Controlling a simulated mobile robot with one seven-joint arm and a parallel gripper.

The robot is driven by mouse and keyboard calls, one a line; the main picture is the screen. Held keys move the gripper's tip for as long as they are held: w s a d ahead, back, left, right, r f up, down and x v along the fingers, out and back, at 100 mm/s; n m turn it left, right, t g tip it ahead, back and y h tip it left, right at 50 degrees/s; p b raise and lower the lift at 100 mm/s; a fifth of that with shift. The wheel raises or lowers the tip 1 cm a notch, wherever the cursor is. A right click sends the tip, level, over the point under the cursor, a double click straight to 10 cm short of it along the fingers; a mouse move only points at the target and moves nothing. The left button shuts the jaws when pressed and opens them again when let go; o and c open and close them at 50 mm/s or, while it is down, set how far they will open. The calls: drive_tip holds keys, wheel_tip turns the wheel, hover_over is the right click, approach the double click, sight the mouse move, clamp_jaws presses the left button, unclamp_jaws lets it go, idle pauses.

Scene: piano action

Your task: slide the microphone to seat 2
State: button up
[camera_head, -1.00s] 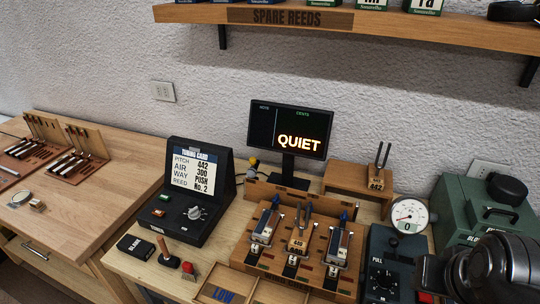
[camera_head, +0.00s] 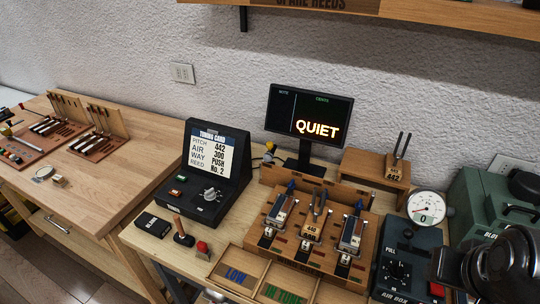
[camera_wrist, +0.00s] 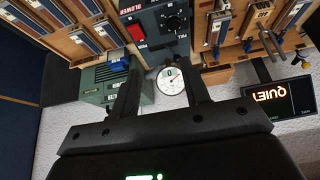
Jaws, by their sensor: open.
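A small yellow-topped item on a dark stem (camera_head: 269,153), possibly the microphone, stands between the tuner and the display, at the left end of the wooden rail. It also shows at the right of the upside-down wrist view (camera_wrist: 285,45). I cannot tell for sure that it is the microphone. The wooden seat block (camera_head: 284,261) carries reed pieces with blue tips and a 440 fork; its seat numbers are not readable. My gripper (camera_wrist: 162,80) is open and empty, with the round gauge seen between its fingers. In the head view only part of my dark arm shows at right.
The display (camera_head: 309,117) reads QUIET. The tuner (camera_head: 213,175) with its card stands left. The 442 fork (camera_head: 399,158) sits on a wooden stand. The gauge (camera_head: 426,207), air box (camera_head: 407,265) and green blower (camera_head: 490,208) crowd the right. Wooden trays (camera_head: 262,282) lie in front.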

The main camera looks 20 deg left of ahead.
drive_tip(key=w+a+r+n, duration=0.1)
drive_tip(key=w+a+r, duration=0.25)
drive_tip(key=w, duration=0.25)
drive_tip(key=w+a+r+n, duration=0.2)
drive_tip(key=w+a+r, duration=0.1)
drive_tip(key=w+a, duration=0.15)
drive_tip(key=n+g+y, duration=0.2)
drive_tip(key=n+y, duration=0.1)
drive_tip(key=n, duration=0.3)
hover_over(270, 143)
drive_tip(key=s+d, duration=0.3)
wheel_tip(270, 143, down, 6)
drive_tip(key=x, duration=1)
drive_tip(key=shift+s+f, duration=0.25)
clamp_jaws()
